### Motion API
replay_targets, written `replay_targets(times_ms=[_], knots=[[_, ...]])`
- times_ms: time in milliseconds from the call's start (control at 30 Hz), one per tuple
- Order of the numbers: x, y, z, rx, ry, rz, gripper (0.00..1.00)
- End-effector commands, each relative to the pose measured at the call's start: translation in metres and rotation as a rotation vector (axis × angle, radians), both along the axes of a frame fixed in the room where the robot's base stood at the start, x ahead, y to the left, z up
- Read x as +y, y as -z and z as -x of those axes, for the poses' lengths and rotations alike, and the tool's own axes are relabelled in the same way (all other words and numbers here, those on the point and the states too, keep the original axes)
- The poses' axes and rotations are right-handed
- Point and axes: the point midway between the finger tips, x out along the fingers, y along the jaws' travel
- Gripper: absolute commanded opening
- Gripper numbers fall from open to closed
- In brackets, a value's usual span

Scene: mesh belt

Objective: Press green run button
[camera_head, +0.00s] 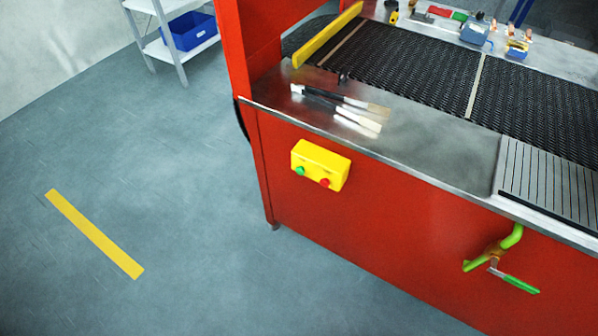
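The green run button (300,171) is a small round knob on the left of the front face of a yellow control box (321,158). A red button (324,183) sits on the same face to its right. The box is mounted on the red front panel (385,215) of the belt machine, below its metal top edge. Nothing covers either button. My gripper is not in the picture, so its opening and its place relative to the button do not show.
The floor (190,240) in front and to the left is clear, with a yellow stripe (95,235). Brushes (345,108) lie on the metal ledge beside the mesh belt (420,75). A shelf with a blue bin (188,32) stands behind.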

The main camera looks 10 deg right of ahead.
Motion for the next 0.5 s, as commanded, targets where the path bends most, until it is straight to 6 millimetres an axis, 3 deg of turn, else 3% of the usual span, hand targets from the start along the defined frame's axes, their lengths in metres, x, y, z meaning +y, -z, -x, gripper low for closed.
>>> replay_targets(times_ms=[33, 167, 200, 500], knots=[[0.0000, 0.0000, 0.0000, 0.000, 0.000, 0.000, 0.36], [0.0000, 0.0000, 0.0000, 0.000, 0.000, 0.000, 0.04], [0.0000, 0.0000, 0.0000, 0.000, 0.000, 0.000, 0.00], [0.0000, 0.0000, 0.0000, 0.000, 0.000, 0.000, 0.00]])
